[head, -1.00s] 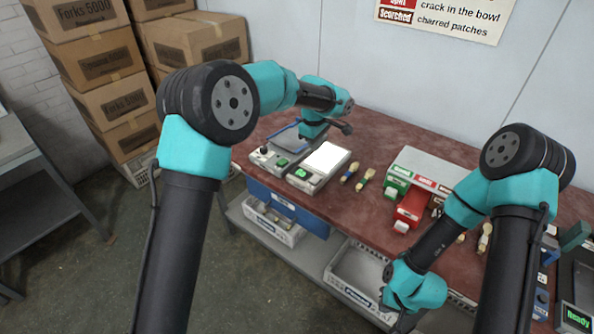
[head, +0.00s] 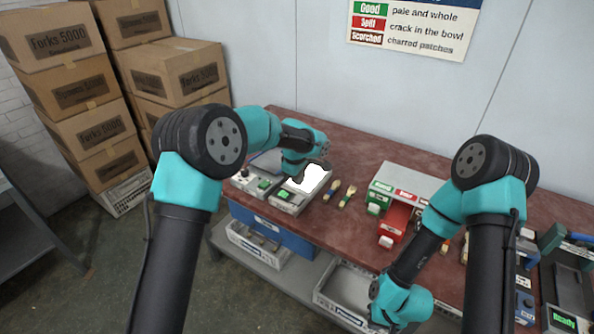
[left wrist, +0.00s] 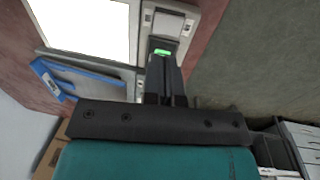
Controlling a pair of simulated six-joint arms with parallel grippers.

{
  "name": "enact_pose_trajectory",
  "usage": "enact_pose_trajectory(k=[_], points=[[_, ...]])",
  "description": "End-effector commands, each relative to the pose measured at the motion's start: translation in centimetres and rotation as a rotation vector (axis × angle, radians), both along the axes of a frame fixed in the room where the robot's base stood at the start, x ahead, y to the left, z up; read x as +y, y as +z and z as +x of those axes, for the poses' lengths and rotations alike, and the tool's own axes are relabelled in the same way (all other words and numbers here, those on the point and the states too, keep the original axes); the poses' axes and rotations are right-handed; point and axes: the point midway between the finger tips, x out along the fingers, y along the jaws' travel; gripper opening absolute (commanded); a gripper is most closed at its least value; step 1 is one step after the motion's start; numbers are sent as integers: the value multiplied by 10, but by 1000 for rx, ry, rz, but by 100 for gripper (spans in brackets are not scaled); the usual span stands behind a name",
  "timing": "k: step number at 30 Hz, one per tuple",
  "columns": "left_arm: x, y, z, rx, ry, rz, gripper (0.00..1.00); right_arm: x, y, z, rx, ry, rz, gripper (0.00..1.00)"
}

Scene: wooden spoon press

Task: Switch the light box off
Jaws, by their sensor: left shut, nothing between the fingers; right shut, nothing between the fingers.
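The light box (head: 293,200) stands near the table's left front. Its top panel (head: 316,179) glows white, and the panel also fills the upper left of the left wrist view (left wrist: 90,25). A green-lit indicator (left wrist: 162,52) and a pale switch (left wrist: 168,25) show on its front strip. My left gripper (head: 298,179) is shut and empty, low over the light box; its fingertips appear close to the green indicator in the left wrist view. I cannot tell whether they touch. My right gripper (head: 394,327) is shut and empty, low in front of the table.
A grey device with a green display (head: 262,184) stands left of the light box. Two wooden spoons (head: 348,195) lie to its right. A sorting rack (head: 405,180) with coloured slots stands further right. Red tabletop is clear behind.

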Motion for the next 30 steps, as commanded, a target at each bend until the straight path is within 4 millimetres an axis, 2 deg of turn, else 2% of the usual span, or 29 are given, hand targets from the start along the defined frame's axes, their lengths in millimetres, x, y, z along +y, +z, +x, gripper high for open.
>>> enact_pose_trajectory(k=[6, 13, 18, 30], points=[[-2, -38, 3, 3, -1, 1, 0, 0, 0, 0, 0, 0, 0, 0], [-4, -67, 7, 1, 1, 0, 0, 0, 0, 0, 0, 0, 0, 0], [-5, -74, 8, 0, 0, 0, 0, 0, 0, 0, 0, 0, 0, 0], [1, -75, 8, 6, 8, 2, 0, 0, 0, 0, 0, 0, 0, 0]])
